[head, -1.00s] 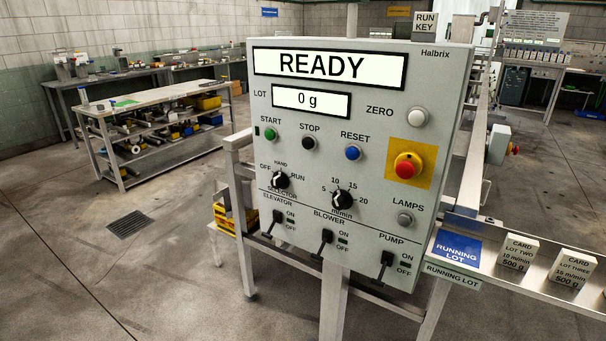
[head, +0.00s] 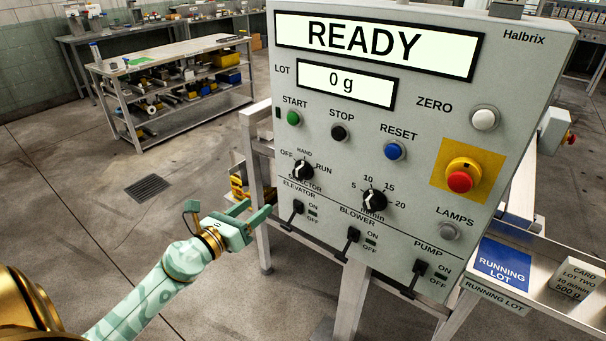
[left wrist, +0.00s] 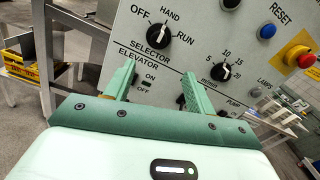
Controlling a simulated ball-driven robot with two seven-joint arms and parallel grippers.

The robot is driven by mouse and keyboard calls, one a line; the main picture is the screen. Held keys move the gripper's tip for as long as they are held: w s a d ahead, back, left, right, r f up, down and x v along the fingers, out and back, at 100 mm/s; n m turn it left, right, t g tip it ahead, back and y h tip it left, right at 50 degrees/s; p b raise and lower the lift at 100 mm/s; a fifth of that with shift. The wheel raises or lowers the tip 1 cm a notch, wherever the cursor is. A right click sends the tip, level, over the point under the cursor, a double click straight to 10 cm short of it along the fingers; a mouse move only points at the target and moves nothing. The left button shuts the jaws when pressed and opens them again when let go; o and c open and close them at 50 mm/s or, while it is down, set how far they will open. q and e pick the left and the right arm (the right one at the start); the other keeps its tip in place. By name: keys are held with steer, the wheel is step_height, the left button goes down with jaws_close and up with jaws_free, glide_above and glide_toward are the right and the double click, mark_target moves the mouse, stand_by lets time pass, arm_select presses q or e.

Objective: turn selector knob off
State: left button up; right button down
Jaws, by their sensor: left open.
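The selector knob (head: 303,170) is a black rotary knob with a white mark, at the left of the grey control panel (head: 440,120). Its labels read OFF, HAND and RUN; I cannot tell surely which one the mark points to. My left gripper (head: 257,210) is open and empty, below and left of the knob, apart from it. In the left wrist view the knob (left wrist: 158,40) stands above and beyond the spread fingers (left wrist: 161,76). My right gripper is not in view.
An elevator switch (head: 292,212) sits just below the knob, close to my left fingers. A similar speed knob (head: 374,201) is to the right. A red emergency button (head: 460,181) is farther right. The panel's frame leg (head: 264,210) stands beside the gripper. Floor to the left is clear.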

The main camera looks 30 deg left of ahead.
arm_select(q)
glide_toward(297, 175)
steer(key=w, duration=0.8)
steer(key=shift+w+d+b, duration=0.1)
steer(key=shift+d+b, duration=0.2)
steer(key=shift+b, duration=0.1)
steer(key=shift+w, duration=0.25)
steer(key=c, duration=1)
